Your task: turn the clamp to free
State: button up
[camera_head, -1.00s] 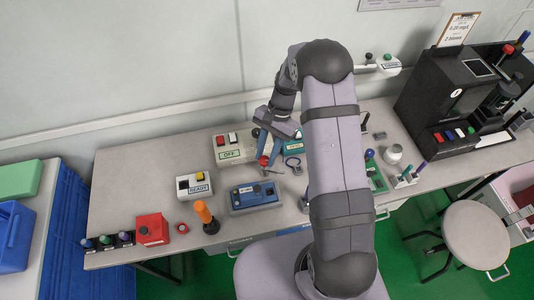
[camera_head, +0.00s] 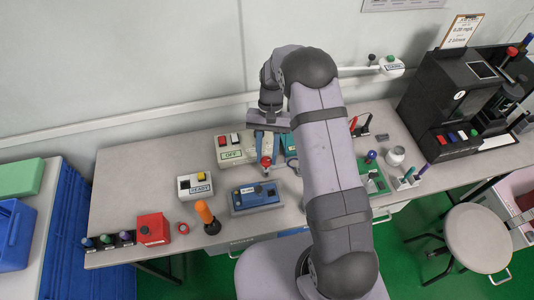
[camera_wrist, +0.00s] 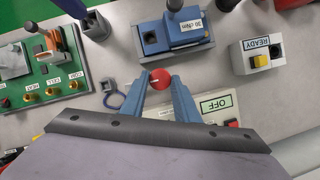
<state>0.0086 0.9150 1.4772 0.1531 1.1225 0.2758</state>
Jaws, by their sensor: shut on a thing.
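A round red knob (camera_wrist: 160,78) with a white mark, apparently the clamp's handle, sits between my fingertips in the wrist view. It also shows as a red spot below the blue fingers in the head view (camera_head: 266,161). My gripper (camera_wrist: 159,84) is shut on this knob, one blue finger on each side. In the head view my gripper (camera_head: 266,153) points down behind the blue tester. The knob's base and any free marking are hidden or too small to read.
The blue tester (camera_head: 255,196) stands just in front, the OFF box (camera_head: 233,154) to the left and the READY box (camera_head: 194,187) farther left. A green panel (camera_wrist: 50,75) and a blue cable loop (camera_wrist: 113,101) lie left in the wrist view. An orange-handled tool (camera_head: 207,217) stands upright.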

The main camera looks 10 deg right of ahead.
jog(key=shift+c, duration=0.2)
jog(key=o, duration=1.1)
jog(key=shift+c, duration=0.2)
jog(key=b+v, duration=0.2)
jog(key=v, duration=0.5)
jog(key=shift+r, duration=0.2)
